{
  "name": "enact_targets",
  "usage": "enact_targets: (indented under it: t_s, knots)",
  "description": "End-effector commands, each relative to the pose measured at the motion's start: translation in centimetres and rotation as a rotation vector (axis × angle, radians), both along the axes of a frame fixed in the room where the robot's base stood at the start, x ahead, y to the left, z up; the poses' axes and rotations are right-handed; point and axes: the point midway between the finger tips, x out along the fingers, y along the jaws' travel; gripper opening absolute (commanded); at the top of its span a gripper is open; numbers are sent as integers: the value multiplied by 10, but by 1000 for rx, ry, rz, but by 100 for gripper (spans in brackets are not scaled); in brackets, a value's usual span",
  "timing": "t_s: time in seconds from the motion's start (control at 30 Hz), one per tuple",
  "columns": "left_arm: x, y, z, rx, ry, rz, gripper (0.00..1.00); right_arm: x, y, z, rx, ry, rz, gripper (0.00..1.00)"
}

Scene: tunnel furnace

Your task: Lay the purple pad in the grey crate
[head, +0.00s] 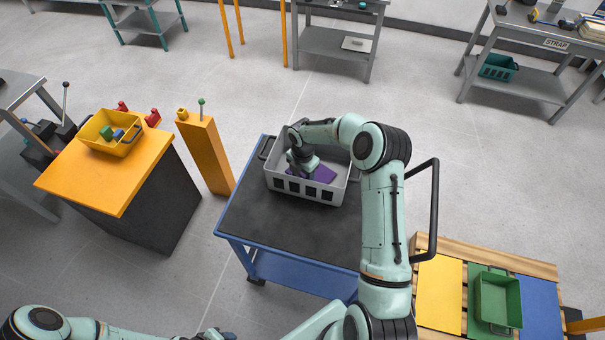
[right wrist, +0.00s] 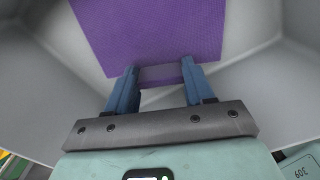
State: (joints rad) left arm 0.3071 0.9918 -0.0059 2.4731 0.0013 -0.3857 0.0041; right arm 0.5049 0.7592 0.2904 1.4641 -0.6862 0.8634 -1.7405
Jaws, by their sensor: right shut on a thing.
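The purple pad (head: 323,174) is inside the grey crate (head: 305,189), which sits on the dark top of a blue trolley. My right gripper (head: 303,172) reaches down into the crate. In the right wrist view, the blue fingers of my right gripper (right wrist: 159,72) are shut on a narrow part at the near edge of the purple pad (right wrist: 150,32). Pale grey crate walls (right wrist: 255,80) surround it. I cannot tell if the pad touches the crate floor. My left arm shows at the bottom left of the head view, with its fingers out of frame.
The trolley top (head: 280,225) is clear in front of the crate. An orange-topped stand (head: 95,175) with a yellow bin (head: 98,142) and an orange post (head: 207,155) are to the left. A pallet with a green bin (head: 498,301) is at the lower right.

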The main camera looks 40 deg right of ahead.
Motion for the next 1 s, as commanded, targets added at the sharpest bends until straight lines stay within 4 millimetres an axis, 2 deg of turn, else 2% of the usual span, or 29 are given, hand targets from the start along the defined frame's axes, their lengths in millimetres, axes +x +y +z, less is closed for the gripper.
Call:
enact_targets:
  t_s: [0.27, 0.3, 0.37, 0.73, 0.87, 1.0]
  knots:
    - [0, 0, 0, 0, 0, 0, 43, 1, 0, -2, -1, -1, 0, 22]
    - [0, 0, 0, 0, 0, 0, 43, 1, 0, -1, 0, -2, 0, 62]
    - [0, 0, 0, 0, 0, 0, 43, 1, 0, -1, 0, -2, 0, 78]
    - [0, 0, 0, 0, 0, 0, 43, 1, 0, 4, 0, -3, 0, 78]
    - [1, 0, 1, 0, -1, 0, 43, 2, 0, 23, -1, -6, -1, 78]
    - [2, 0, 2, 0, -2, 0, 43, 2, 0, 54, -2, -8, 0, 78]
